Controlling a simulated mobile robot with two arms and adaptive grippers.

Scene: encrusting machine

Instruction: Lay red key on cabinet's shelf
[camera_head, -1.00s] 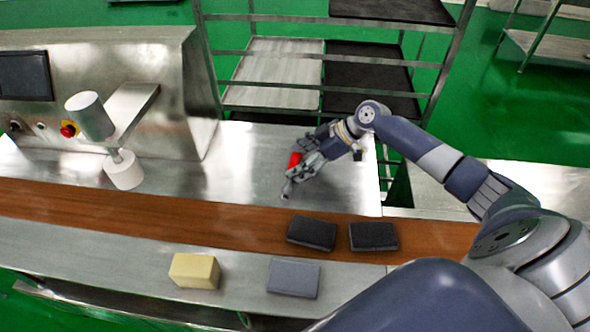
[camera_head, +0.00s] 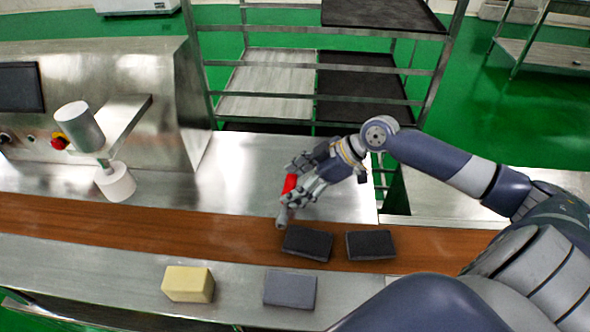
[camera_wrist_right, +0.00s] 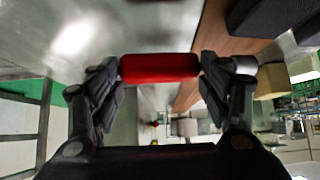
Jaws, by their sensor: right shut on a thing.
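The red key (camera_head: 289,184) is in my right gripper (camera_head: 296,186), above the steel table behind the brown belt. In the right wrist view the red key (camera_wrist_right: 160,68) lies crosswise between the two fingers, and the gripper (camera_wrist_right: 160,72) is shut on it. A grey end piece shows at its right side there. The rack-like cabinet (camera_head: 441,64) stands behind the table, with light shelf panels (camera_head: 270,80) and dark shelf panels (camera_head: 362,90). My left gripper is not in view.
Two dark blocks (camera_head: 307,243) (camera_head: 371,245) lie on the brown belt (camera_head: 150,220). A yellow block (camera_head: 188,284) and a grey block (camera_head: 290,289) sit on the front steel ledge. The steel machine (camera_head: 130,80) with a white cylinder (camera_head: 115,182) stands at left.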

